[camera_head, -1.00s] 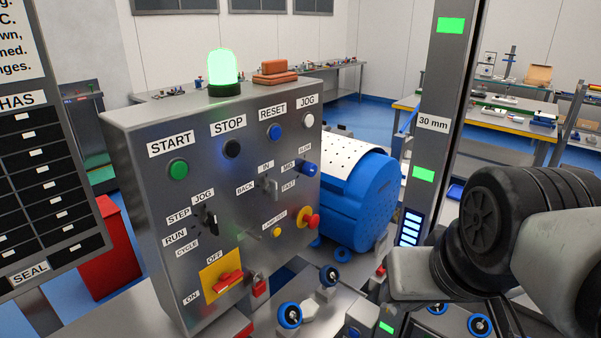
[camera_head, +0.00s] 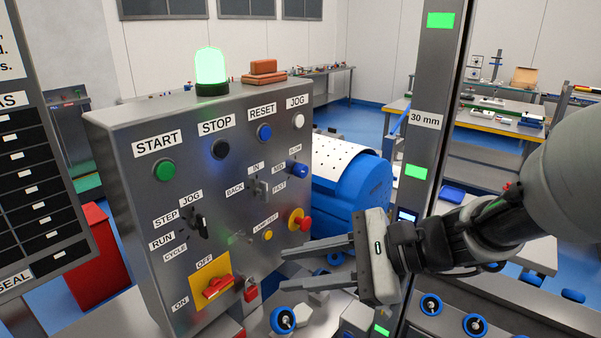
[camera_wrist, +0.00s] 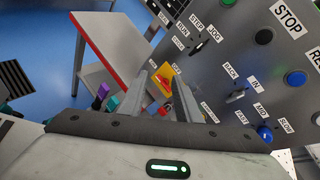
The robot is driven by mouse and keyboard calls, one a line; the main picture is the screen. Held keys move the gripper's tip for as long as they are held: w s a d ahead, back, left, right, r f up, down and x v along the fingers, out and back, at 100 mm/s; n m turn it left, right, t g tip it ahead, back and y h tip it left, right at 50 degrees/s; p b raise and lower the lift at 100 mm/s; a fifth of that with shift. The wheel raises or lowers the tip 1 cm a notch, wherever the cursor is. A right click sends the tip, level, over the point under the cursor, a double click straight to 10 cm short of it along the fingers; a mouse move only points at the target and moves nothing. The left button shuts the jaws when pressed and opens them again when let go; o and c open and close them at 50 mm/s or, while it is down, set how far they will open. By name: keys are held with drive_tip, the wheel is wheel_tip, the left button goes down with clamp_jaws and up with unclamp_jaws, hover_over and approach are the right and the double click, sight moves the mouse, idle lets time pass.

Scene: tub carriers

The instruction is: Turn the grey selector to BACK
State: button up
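The grey selector (camera_head: 261,189) is on the sloping grey control panel (camera_head: 130,205), between the BACK label (camera_head: 235,189) and the IN label (camera_head: 254,168). Its lever looks roughly upright, nearer IN than BACK, but it is small and I cannot be sure of its setting. In the wrist view the grey selector (camera_wrist: 236,96) is right of my fingers, beside the BACK and IN labels. My gripper (camera_head: 284,268) is open and empty, in front of the panel's lower right, below the selector and apart from it. In the wrist view my gripper (camera_wrist: 162,77) points toward the lower panel.
A black selector (camera_head: 199,225) sits to the left. The red-and-yellow switch (camera_head: 217,285), a padlock (camera_head: 250,291) and a red mushroom button (camera_head: 303,221) are lower down. A blue knob (camera_head: 299,170) is just right. A blue drum (camera_head: 362,190) stands behind; a post (camera_head: 421,130) stands right.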

sight(267, 192)
drive_tip(key=w+d+m+t+y, duration=0.1)
drive_tip(key=w+d+m+t, duration=0.65)
drive_tip(key=w+m, duration=0.45)
drive_tip(key=shift+n+t, duration=0.25)
drive_tip(key=shift+n, duration=0.45)
drive_tip(key=p+x, duration=0.1)
drive_tip(key=x, duration=1.6)
drive_tip(key=shift+w+a+r, duration=0.15)
drive_tip(key=shift+w+a, duration=0.1)
drive_tip(key=shift+a, duration=0.05)
drive_tip(key=shift+c, duration=0.3)
clamp_jaws()
